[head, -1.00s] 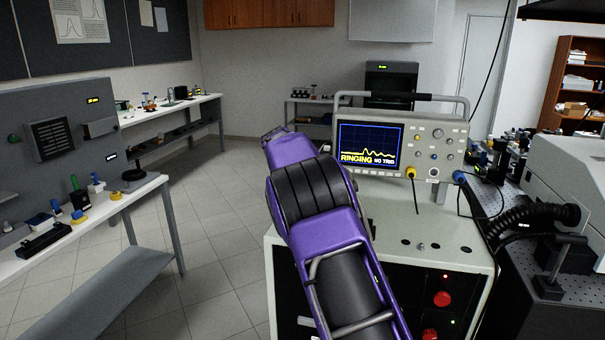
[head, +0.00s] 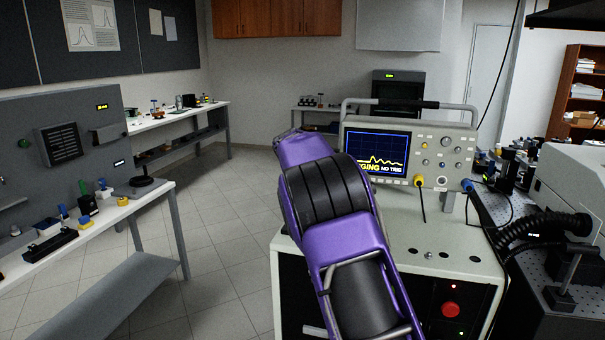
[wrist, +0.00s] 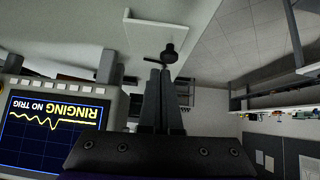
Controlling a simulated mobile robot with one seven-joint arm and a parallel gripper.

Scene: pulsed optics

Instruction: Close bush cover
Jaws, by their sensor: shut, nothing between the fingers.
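I cannot pick out a bush cover with certainty. Several small dark round fittings (head: 428,255) sit on the pale cabinet top (head: 465,262), right of my purple arm in the head view; they are too small to tell whether one is covered. My gripper (wrist: 163,72) is shut and empty in the wrist view, its two dark fingers together. A small black knob-like thing (wrist: 170,50) shows just beyond the fingertips against a pale surface; I cannot tell whether they touch. In the head view the gripper is hidden behind my arm.
An oscilloscope (head: 450,152) reading "RINGING NO TRIG" stands on the cabinet, close beside the gripper. Yellow and blue plugs with cables hang at its front. A bench (head: 105,215) stands left, an optics table (head: 580,190) right. The tiled floor between is free.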

